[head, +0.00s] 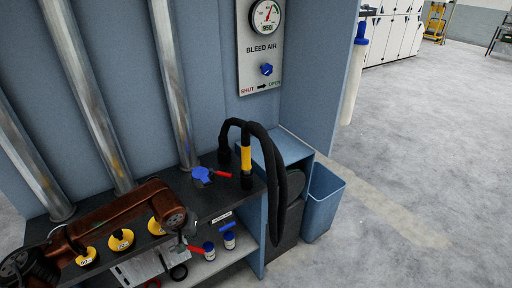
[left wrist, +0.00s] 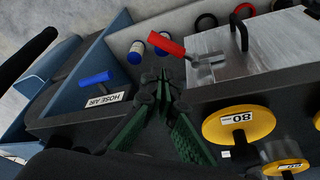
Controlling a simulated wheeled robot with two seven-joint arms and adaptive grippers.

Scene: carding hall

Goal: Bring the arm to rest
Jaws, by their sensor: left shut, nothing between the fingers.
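My left arm (head: 120,217) is copper-brown and reaches in from the lower left over the dark bench in the head view. My left gripper (head: 182,242) points down past the bench's front edge, small and partly hidden behind the wrist. In the left wrist view its green-padded fingers (left wrist: 161,84) are shut with nothing between them. A red handle (left wrist: 171,46) on a metal box (left wrist: 262,52) shows just beyond the fingertips. The picture does not show clearly whether they touch. My right gripper is in neither view.
Yellow round knobs (head: 121,240) line the bench (head: 222,202). A black hose (head: 279,180) with a yellow band arches at its right end. Blue-capped jars (head: 230,240) stand on the lower shelf. A blue bin (head: 323,205) stands right; the floor (head: 400,190) beyond is clear.

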